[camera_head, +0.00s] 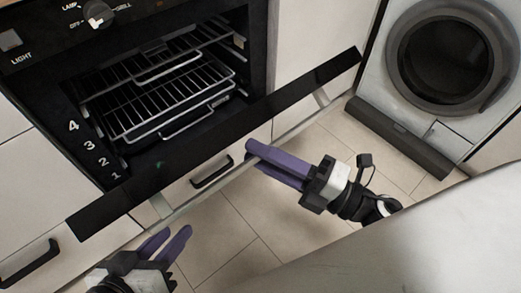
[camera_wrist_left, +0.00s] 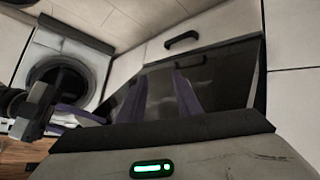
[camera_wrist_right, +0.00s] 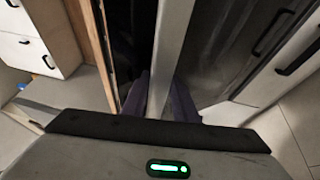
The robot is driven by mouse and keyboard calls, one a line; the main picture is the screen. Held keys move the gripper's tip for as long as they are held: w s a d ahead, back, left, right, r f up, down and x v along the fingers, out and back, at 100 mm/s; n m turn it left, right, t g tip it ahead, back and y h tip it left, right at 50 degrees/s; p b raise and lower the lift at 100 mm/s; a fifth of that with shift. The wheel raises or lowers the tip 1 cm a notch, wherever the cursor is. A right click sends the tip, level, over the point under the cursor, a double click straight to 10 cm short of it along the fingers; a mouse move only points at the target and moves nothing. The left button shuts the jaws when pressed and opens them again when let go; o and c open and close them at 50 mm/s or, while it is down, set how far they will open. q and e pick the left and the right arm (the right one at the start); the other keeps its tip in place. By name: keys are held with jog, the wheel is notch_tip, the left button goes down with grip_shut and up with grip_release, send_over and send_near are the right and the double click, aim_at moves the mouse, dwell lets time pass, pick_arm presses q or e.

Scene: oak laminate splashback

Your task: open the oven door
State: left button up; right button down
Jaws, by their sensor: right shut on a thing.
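The oven (camera_head: 165,85) is at the upper left in the head view, its cavity and wire racks exposed. Its black door (camera_head: 210,150) is tilted down and outward from the cavity, standing open. The pale handle bar (camera_head: 200,193) runs along the door's outer side. My right gripper (camera_head: 255,155) is shut on the bar, right of its middle. In the right wrist view the bar (camera_wrist_right: 172,50) passes between its purple fingers. My left gripper (camera_head: 170,240) is open and empty, below the bar's left part. The door's dark outer face (camera_wrist_left: 215,75) shows beyond it in the left wrist view.
A washing machine (camera_head: 440,65) stands at the upper right. A drawer with a black handle (camera_head: 212,171) is beneath the oven, and another black handle (camera_head: 30,262) is at lower left. Tiled floor (camera_head: 235,225) is clear between the grippers. A pale surface (camera_head: 420,240) fills the lower right.

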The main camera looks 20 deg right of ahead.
pick_arm(q)
grip_shut()
jog(key=w+a+f+g, duration=0.2)
jog(key=a+f+g, duration=0.1)
jog(key=a, duration=0.6)
jog(key=w+a+r+g+h, duration=0.1)
jog(key=w+a+r+g, duration=0.1)
jog(key=a+r, duration=0.5)
notch_tip(320, 180, up, 19)
jog(key=a+m+g+h, duration=0.1)
jog(key=a+m+h, duration=0.1)
jog(key=h, duration=0.7)
jog(key=d+f, duration=0.1)
jog(key=d, duration=0.2)
jog(key=d+f, duration=0.1)
jog(key=d, duration=0.2)
jog(key=s+d, duration=0.1)
jog(key=d, duration=0.3)
jog(key=shift+s+d+f, duration=0.1)
jog(key=shift+f, duration=0.3)
jog(key=shift+s+d+f, duration=0.15)
jog(key=shift+s+f, duration=0.15)
jog(key=shift+s, duration=0.1)
